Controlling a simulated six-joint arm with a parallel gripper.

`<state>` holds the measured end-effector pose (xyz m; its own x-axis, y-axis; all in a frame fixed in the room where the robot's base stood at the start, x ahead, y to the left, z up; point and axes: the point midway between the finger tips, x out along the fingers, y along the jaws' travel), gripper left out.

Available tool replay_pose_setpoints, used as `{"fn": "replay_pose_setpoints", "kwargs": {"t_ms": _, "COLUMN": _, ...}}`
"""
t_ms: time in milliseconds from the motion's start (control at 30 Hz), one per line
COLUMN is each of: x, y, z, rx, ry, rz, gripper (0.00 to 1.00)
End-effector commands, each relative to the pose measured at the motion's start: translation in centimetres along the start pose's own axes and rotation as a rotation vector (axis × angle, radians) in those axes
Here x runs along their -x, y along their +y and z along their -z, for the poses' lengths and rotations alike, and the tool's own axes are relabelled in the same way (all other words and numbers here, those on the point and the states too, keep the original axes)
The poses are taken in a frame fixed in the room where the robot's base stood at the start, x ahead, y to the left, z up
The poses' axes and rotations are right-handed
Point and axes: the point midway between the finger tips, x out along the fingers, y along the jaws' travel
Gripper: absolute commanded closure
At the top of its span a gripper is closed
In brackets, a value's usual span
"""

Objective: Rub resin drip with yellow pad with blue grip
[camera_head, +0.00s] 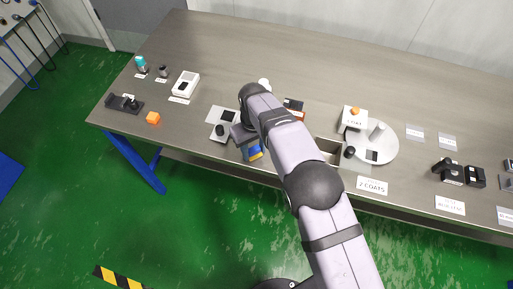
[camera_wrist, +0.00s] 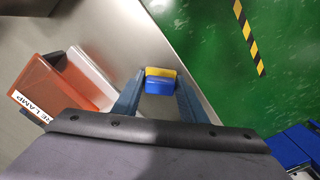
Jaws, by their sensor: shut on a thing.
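The yellow pad with blue grip (camera_wrist: 160,72) is between the fingers of my gripper (camera_wrist: 158,88) in the wrist view, with a blue finger on each side of the blue grip. Whether the pad touches anything is unclear. I cannot make out the resin drip in either view. My arm covers part of the table in the head view.
An orange bin with a lamp label (camera_wrist: 60,85) stands left of my gripper in the wrist view. A grey open box (camera_head: 328,150) and a round white turntable (camera_head: 385,145) stand to the right. The table's back is clear.

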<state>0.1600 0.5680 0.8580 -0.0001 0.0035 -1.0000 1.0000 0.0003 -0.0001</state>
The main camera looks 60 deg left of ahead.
Motion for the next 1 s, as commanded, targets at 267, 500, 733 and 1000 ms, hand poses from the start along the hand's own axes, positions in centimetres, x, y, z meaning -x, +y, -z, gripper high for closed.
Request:
{"fn": "replay_pose_setpoints", "kwargs": {"t_ms": 267, "x": -0.4, "y": -1.5, "z": 1.4, "rx": 0.001, "ry": -0.002, "rz": 0.000, "gripper": 0.86}}
{"fn": "replay_pose_setpoints", "kwargs": {"t_ms": 500, "x": -0.5, "y": -2.4, "z": 2.3, "rx": 0.001, "ry": -0.002, "rz": 0.001, "gripper": 0.86}}
{"fn": "replay_pose_setpoints", "kwargs": {"t_ms": 733, "x": -0.1, "y": -1.6, "z": 1.4, "rx": -0.001, "ry": -0.006, "rz": 0.001, "gripper": 0.86}}
{"fn": "replay_pose_setpoints", "kwargs": {"t_ms": 1000, "x": -0.1, "y": -0.3, "z": 0.1, "rx": -0.002, "ry": -0.008, "rz": 0.001, "gripper": 0.86}}
